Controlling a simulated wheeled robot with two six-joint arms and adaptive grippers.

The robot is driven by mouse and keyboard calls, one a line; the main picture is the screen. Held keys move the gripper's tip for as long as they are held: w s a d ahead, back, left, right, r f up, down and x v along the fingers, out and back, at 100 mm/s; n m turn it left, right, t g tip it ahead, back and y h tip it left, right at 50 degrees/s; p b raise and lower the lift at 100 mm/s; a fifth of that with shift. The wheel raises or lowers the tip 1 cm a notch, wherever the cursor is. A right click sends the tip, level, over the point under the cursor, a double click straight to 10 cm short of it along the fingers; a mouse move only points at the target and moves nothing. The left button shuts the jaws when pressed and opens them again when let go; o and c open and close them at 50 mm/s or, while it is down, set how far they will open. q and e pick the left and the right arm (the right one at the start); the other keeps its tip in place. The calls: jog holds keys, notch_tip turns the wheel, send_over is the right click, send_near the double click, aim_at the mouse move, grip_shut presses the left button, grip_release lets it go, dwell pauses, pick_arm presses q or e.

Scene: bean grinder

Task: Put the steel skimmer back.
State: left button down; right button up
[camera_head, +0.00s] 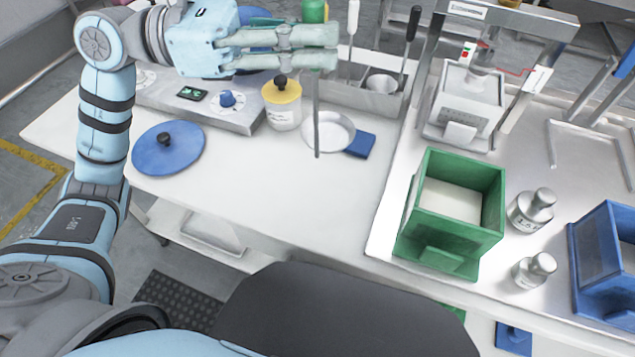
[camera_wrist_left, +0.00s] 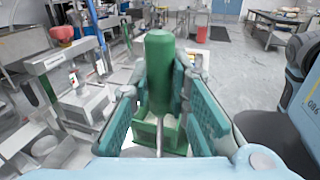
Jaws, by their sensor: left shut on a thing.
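My left gripper (camera_head: 322,48) is shut on a tool with a green handle (camera_head: 314,10) and a thin steel shaft (camera_head: 317,115), which I take to be the steel skimmer. The shaft hangs nearly upright above the white worktop, in front of the shallow round dish in the picture; its lower end shows no clear head. In the left wrist view the green handle (camera_wrist_left: 160,70) stands upright between the pads. A steel rack (camera_head: 362,100) behind the dish holds a black-handled tool (camera_head: 411,28) and a white-handled tool (camera_head: 352,18). My right gripper is not in view.
The round dish (camera_head: 342,133) stands beside a blue block (camera_head: 362,145) and a yellow-lidded jar (camera_head: 283,115). A blue lid (camera_head: 168,152) lies left. A green box (camera_head: 415,220) and steel weights (camera_head: 533,210) stand right. The worktop's front middle is clear.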

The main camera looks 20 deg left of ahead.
pick_arm(q)
notch_tip(320, 180, down, 17)
jog(key=b, duration=0.4)
jog(key=shift+a, duration=0.15)
jog(key=shift+s, duration=0.1)
jog(key=shift+f, duration=0.2)
jog(key=c, duration=1.9)
grip_release()
jog(key=shift+c, duration=0.2)
jog(key=o, duration=0.4)
